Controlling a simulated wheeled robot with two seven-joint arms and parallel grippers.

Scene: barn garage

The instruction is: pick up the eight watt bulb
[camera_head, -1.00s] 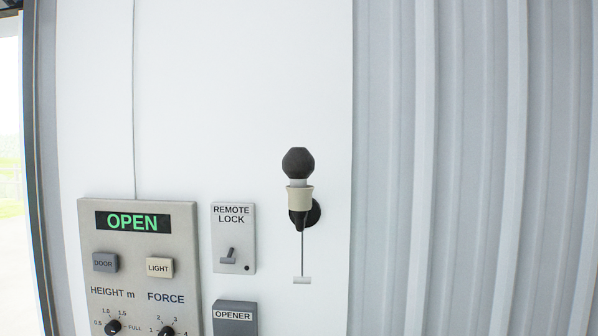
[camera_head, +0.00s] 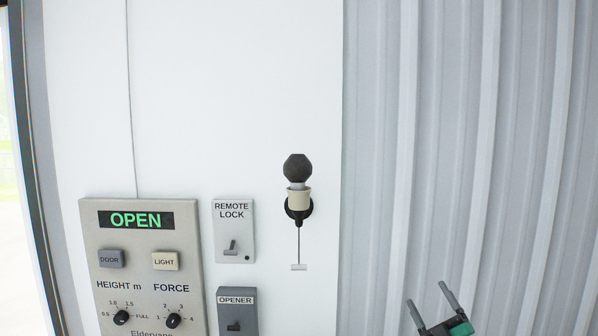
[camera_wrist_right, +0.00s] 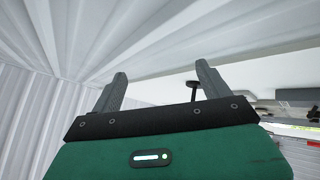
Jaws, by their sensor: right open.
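A dark faceted bulb (camera_head: 298,168) stands upright in a cream socket (camera_head: 299,200) on a black wall mount, with a pull cord and small pale handle (camera_head: 299,267) hanging below. No wattage mark can be read on it. My right gripper (camera_head: 428,300) is open and empty at the lower right of the head view, below and to the right of the bulb and apart from it. Its two fingers also show in the right wrist view (camera_wrist_right: 160,85), with nothing between them. My left gripper is not in view.
A control panel (camera_head: 194,264) with an OPEN display is on the white wall at lower left. A remote lock switch (camera_head: 233,230) and an opener box (camera_head: 238,313) sit between it and the socket. Corrugated metal wall (camera_head: 450,120) fills the right side.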

